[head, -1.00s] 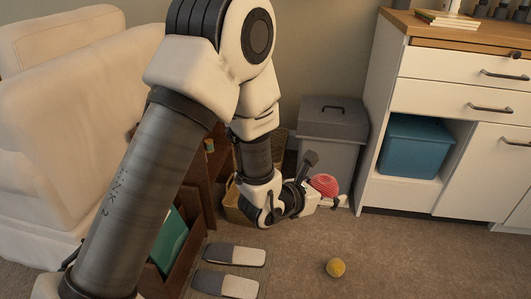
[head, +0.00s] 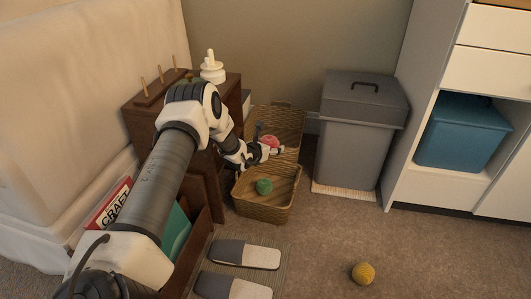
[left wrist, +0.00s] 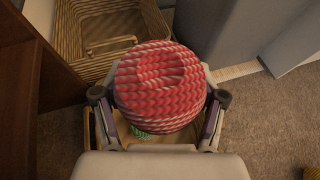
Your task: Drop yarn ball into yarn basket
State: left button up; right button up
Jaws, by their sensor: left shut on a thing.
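A red-and-white yarn ball (head: 270,141) is held between the fingers of my left gripper (head: 272,150). The ball fills the middle of the left wrist view (left wrist: 160,86), with a finger on each side. A wicker basket (head: 262,207) stands on the floor just below and in front of the gripper, with a green yarn ball (head: 264,186) inside. A second, taller wicker basket (head: 287,122) stands behind it, and also shows in the left wrist view (left wrist: 85,55). In that view the held ball hides most of the front basket. My right gripper is in neither current view.
A grey lidded bin (head: 355,135) stands right of the baskets. A dark wooden cabinet (head: 150,118) is close on the left. A yellow ball (head: 363,273) and a pair of slippers (head: 246,254) lie on the floor in front. Carpet right of the slippers is mostly clear.

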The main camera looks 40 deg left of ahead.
pick_arm(q)
jog(key=shift+s+a+f, duration=0.1)
jog(key=shift+a+f, duration=0.15)
jog(key=shift+a, duration=0.2)
jog(key=shift+s+a+f, duration=0.1)
jog(key=shift+a+f, duration=0.1)
jog(key=shift+a, duration=0.25)
jog(key=shift+a+f, duration=0.2)
notch_tip(320, 180, down, 6)
jog(key=b, duration=0.4)
jog(key=shift+r+b, duration=0.25)
jog(key=shift+b, duration=0.15)
jog(key=o, duration=1.2)
jog(key=shift+d, duration=0.1)
jog(key=v, duration=1.2)
jog(key=shift+d, duration=0.1)
